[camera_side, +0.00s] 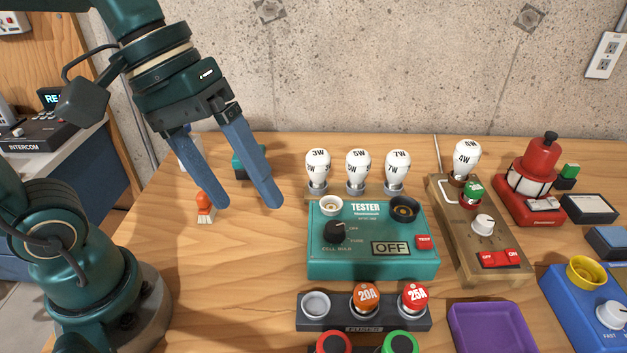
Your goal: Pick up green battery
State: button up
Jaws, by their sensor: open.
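My gripper (245,203) is open and empty, with its two blue fingers pointing down over the left part of the wooden table. No label marks a battery. A round green-rimmed thing with a dark top (398,343) is cut off by the bottom edge, right of a red-rimmed one (333,343); it may be the green battery, but I cannot tell. It is well right of and nearer the camera than my gripper. A small green-topped piece (471,189) sits on the wooden board (440,215), and another green block (570,171) is at the back right.
A teal tester (320,262) reading OFF stands mid-table, with several white bulbs behind it. A fuse holder (362,314) and purple tray (490,330) are in front. An orange brush (204,208) and a teal object (238,160) are near my fingers.

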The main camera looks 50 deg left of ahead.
aim_at(393, 331)
jog(key=w+d+f+n+g+h, duration=0.5)
jog(key=w+d+n+g+h, duration=0.2)
jog(key=w+d, duration=0.3)
jog(key=shift+n+g+h, duration=0.5)
jog(key=shift+g+h, duration=0.1)
jog(key=shift+g, duration=0.2)
jog(key=s+d+f, duration=0.1)
jog(key=d+f, duration=0.2)
jog(key=s+d+f, duration=0.2)
jog(key=d+f, duration=0.1)
jog(key=s+d+f, duration=0.2)
jog(key=d+f, duration=0.1)
jog(key=f, duration=0.1)
jog(key=shift+d, duration=0.35)
jog(key=shift+r, duration=0.1)
grip_shut()
